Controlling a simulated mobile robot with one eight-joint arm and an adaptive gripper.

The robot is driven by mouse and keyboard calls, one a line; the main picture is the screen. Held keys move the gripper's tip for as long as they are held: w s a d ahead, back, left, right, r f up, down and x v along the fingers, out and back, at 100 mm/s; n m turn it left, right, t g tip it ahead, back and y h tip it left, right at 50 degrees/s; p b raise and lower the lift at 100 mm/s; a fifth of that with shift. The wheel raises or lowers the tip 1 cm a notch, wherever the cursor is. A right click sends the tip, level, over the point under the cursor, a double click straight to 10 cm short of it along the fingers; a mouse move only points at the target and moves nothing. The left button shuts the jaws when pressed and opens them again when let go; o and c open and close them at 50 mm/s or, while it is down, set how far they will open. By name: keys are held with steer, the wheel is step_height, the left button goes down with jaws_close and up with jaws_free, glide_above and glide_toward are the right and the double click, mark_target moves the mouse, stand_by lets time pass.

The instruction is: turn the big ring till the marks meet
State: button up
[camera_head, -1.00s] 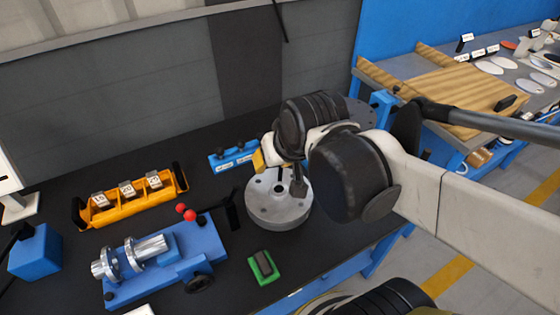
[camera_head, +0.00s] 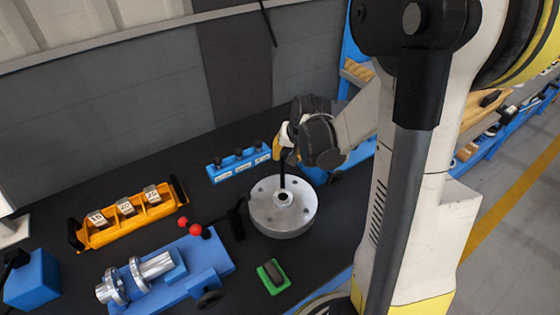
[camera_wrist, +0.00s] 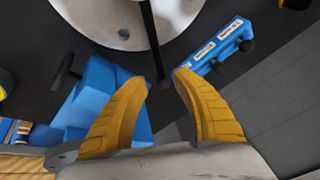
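The big ring is a grey metal flanged disc (camera_head: 265,215) with several holes and a raised hub, lying on the black bench top. It also shows cut off at the top of the wrist view (camera_wrist: 95,20). A thin black bar (camera_head: 282,175) reaches from its hub towards my gripper (camera_head: 280,153); in the wrist view the bar's knobbed end (camera_wrist: 163,81) appears between my yellow fingertips (camera_wrist: 161,80). The fingers are apart, with gaps visible beside the knob. Contact cannot be told. I cannot make out alignment marks on the ring.
A blue block with black knobs (camera_head: 238,162) stands behind the ring. A yellow tray (camera_head: 105,232) with numbered blocks is at left. A blue fixture (camera_head: 195,262) with red balls stands front left. A green pad (camera_head: 272,276) lies in front of the ring. My arm covers much of the right.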

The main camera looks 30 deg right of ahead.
mark_target(283, 162)
steer(key=b+x, duration=0.1)
steer(key=x, duration=0.4)
steer(key=shift+f, duration=0.15)
jaws_close()
